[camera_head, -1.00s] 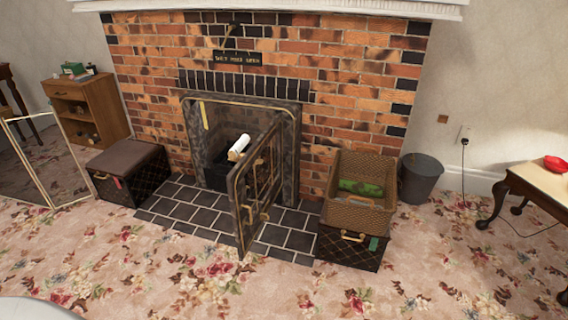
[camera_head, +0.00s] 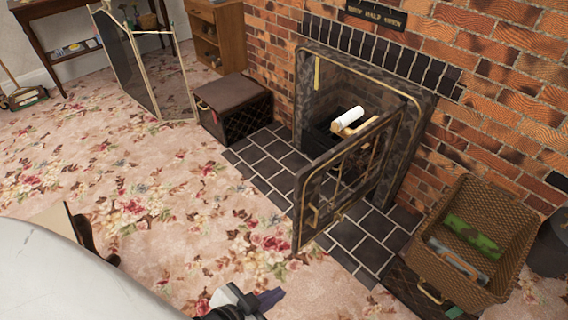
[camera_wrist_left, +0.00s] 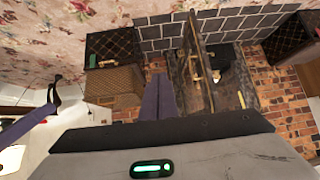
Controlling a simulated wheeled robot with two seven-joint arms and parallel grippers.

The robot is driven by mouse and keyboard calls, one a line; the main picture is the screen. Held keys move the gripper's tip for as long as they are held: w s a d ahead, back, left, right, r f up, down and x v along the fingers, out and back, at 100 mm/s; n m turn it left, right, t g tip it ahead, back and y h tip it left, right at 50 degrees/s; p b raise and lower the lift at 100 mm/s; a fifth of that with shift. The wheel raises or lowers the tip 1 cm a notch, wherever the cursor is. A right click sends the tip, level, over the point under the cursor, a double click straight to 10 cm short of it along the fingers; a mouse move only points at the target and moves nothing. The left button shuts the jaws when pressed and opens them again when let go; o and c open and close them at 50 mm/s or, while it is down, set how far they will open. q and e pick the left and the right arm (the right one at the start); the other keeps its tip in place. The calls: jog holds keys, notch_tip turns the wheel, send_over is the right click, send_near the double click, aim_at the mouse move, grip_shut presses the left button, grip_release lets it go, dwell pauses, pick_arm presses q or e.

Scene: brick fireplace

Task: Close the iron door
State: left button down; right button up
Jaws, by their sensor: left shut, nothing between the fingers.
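The iron door (camera_head: 303,200) of the fireplace stands open in the head view, swung out over the dark tile hearth, with brass trim and a brass handle. The fireplace opening behind it is partly visible, with a white roll inside. In the wrist view the door (camera_wrist_left: 201,75) stands right of my left gripper (camera_wrist_left: 160,80). The left gripper's purple fingers are together and empty. In the head view the left gripper (camera_head: 268,299) is low at the bottom edge, in front of the door and apart from it. A purple bar at the wrist view's left edge may be my right gripper (camera_wrist_left: 30,126); its jaws are unclear.
A wicker basket (camera_head: 505,240) sits on a dark box right of the hearth. A brown-topped box (camera_head: 232,92) stands left of it. A folding screen (camera_head: 128,60) and a wooden cabinet (camera_head: 218,30) are further back.

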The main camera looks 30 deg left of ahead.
aim_at(312, 179)
jog(key=shift+o, duration=0.6)
jog(key=f+b, duration=0.2)
jog(key=a+f+b, duration=0.1)
jog(key=f+b, duration=0.2)
jog(key=shift+s+a+f, duration=0.1)
jog(key=shift+a+f, duration=0.05)
pick_arm(q)
jog(key=shift+w+a+r+m+t+y+b, duration=0.1)
jog(key=shift+w+a+r+m+t+b, duration=1.15)
jog(key=shift+w+m, duration=2.7)
jog(key=shift+w+a+r+m+t+y+b, duration=0.1)
jog(key=shift+w+a+r+m+t+b, duration=1.05)
jog(key=shift+w, duration=5.3)
jog(key=shift+w+a+r+m+t+y+b, duration=0.15)
jog(key=shift+w+r+m+t+b, duration=0.6)
jog(key=shift+w+m+t+b, duration=3.15)
pick_arm(e)
jog(key=shift+m+y, duration=0.3)
jog(key=shift+y, duration=0.1)
jog(key=shift+a+f+p, duration=0.2)
jog(key=shift+f+p, duration=0.6)
jog(key=shift+f, duration=0.2)
jog(key=shift+a+f+p, duration=0.15)
jog(key=shift+f+p, duration=0.65)
jog(key=shift+f, duration=0.2)
